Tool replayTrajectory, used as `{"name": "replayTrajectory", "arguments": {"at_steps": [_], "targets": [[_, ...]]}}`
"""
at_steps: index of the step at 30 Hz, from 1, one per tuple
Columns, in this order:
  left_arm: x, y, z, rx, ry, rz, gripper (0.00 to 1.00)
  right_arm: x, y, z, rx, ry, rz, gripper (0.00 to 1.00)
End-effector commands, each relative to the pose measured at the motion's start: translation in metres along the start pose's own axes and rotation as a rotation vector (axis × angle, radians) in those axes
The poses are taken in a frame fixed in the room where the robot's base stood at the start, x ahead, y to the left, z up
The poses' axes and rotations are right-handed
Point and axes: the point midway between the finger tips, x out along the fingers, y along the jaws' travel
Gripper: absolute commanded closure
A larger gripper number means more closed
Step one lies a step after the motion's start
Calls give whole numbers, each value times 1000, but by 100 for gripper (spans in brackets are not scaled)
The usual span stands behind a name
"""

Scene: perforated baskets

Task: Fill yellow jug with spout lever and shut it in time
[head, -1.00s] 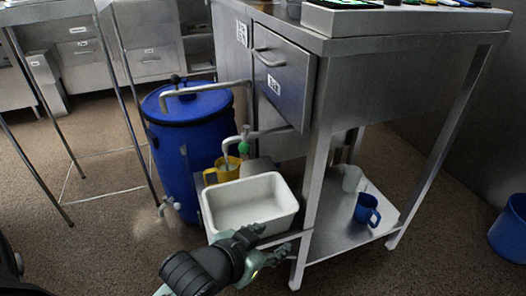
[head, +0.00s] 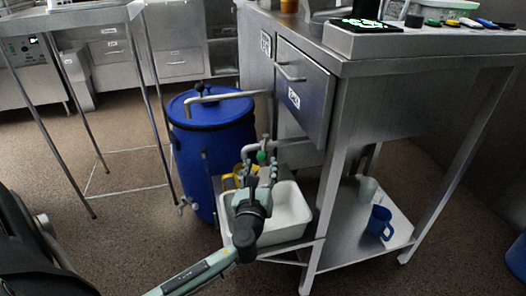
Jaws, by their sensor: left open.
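The yellow jug (head: 231,181) stands behind the white basin, under the spout, partly hidden by my left gripper. The spout (head: 264,146) is a grey pipe from the steel bench, with a green lever knob (head: 261,157) on it. My left gripper (head: 259,168) is open, its fingers pointing up and away, over the basin and close to the green knob. I cannot tell whether a finger touches the knob. The jug's inside and its fill level are hidden. My right gripper is not in view.
The white basin (head: 295,209) sits below my left gripper. A blue barrel (head: 213,135) with a tap (head: 184,204) stands left of it. The drawer (head: 303,93) juts out above.

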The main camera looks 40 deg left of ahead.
Motion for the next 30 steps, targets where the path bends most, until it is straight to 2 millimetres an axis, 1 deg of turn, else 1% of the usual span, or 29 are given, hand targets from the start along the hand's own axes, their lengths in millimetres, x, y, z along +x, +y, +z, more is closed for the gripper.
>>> {"name": "replayTrajectory", "arguments": {"at_steps": [1,6,9,12,16,23,30], "targets": [[8,0,1,-1,-3,1,53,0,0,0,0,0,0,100],[37,0,1,-3,-2,2,53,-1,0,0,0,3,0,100],[50,0,1,-5,-1,2,53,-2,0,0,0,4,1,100],[60,1,0,-5,0,2,53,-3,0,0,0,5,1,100],[65,1,0,-7,2,2,53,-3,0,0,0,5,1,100],[65,1,0,-8,3,2,53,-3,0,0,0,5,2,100],[65,1,0,-8,2,2,83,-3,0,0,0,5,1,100]]}}
